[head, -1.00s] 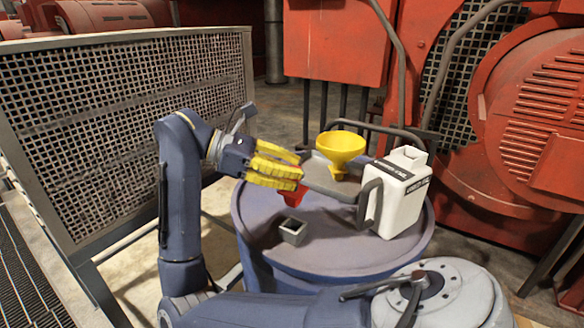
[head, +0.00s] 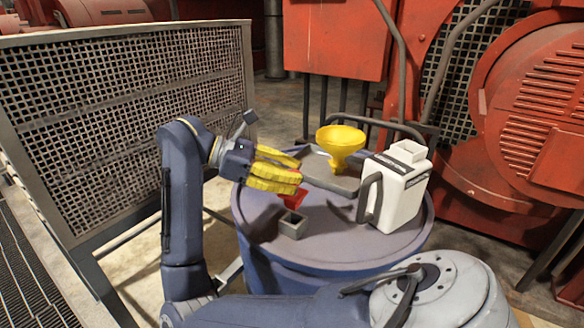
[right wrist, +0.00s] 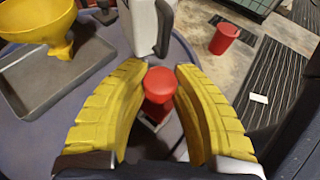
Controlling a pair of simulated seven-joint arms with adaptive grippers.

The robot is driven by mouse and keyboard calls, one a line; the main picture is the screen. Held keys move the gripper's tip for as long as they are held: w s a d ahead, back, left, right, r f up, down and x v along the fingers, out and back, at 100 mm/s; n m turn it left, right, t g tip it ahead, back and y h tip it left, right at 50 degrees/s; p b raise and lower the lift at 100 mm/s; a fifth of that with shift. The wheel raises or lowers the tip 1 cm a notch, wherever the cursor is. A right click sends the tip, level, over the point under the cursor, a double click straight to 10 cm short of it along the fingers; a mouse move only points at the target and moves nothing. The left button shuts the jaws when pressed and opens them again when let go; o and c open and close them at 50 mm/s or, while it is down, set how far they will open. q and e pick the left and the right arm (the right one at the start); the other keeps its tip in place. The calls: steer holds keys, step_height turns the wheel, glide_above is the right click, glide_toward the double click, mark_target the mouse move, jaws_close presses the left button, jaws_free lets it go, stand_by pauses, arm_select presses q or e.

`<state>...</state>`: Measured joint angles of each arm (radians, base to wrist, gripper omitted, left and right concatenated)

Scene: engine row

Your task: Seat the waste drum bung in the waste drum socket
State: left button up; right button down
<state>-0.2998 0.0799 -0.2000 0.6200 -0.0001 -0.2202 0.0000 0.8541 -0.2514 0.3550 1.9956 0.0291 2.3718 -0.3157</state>
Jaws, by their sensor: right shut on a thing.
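The red waste drum bung (head: 293,199) is held between the yellow fingers of my right gripper (head: 297,174), which is shut on it. The grey square waste drum socket (head: 293,226) stands on the drum lid directly below the bung. The bung's lower end is at or just above the socket's opening; I cannot tell whether they touch. In the right wrist view the bung's round red head (right wrist: 160,84) shows between the fingers (right wrist: 158,70), with part of the socket (right wrist: 149,127) below it. My left gripper is not in view.
On the blue drum (head: 340,238), a yellow funnel (head: 341,146) stands on a grey tray (head: 345,185) behind the socket. A white jug (head: 401,192) stands to the right. A mesh panel (head: 120,120) is at the left. A red container (right wrist: 223,38) stands on the floor.

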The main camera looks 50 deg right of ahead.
mark_target(292, 200)
steer(key=shift+f, duration=3.2)
steer(key=shift+f, duration=0.1)
steer(key=c, duration=1)
jaws_free()
steer(key=shift+c, duration=0.2)
step_height(292, 200, up, 10)
steer(key=shift+r, duration=0.1)
